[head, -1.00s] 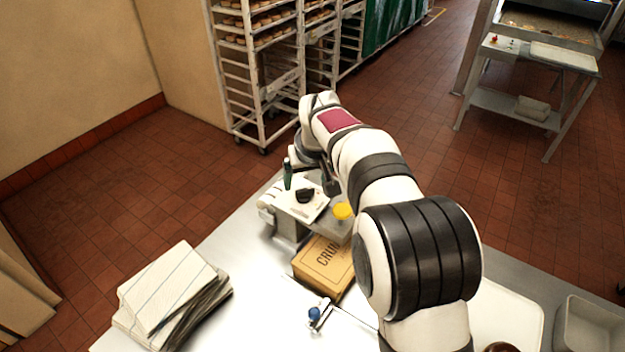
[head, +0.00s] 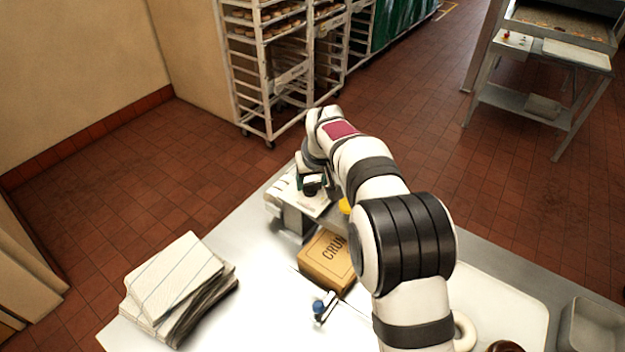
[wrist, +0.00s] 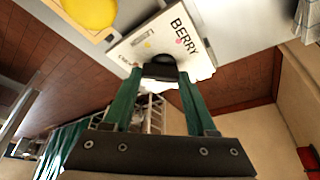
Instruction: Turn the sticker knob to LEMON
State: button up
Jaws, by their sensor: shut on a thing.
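The black sticker knob (wrist: 160,69) sits on the white labelled panel (wrist: 201,55) of a machine. My gripper (wrist: 157,76) has its two green fingers shut on the knob, one on each side, in the wrist view. The word BERRY shows on the panel beside the knob, with a pink dot by it. A yellow mark and another label, partly hidden by a finger, lie to the left.
A yellow round part (head: 345,206) is on the machine, close to my arm. A cardboard box (head: 325,262) stands in front. A blue-tipped tool (head: 320,307) lies nearer. The tabletop between them is clear.

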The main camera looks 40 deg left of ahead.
jog(key=shift+c, duration=0.8)
jog(key=shift+s+m, duration=0.1)
jog(key=shift+m, duration=0.3)
jog(key=m, duration=0.2)
jog(key=m+t+h, duration=0.1)
jog(key=m, duration=0.1)
jog(key=shift+s+a+h, duration=0.1)
jog(key=shift+h, duration=0.2)
jog(key=m+h, duration=0.1)
jog(key=m, duration=0.3)
jog(key=shift+s+m+h, duration=0.1)
jog(key=shift+m+h, duration=0.3)
jog(key=o, duration=1.4)
jog(key=shift+c, duration=0.2)
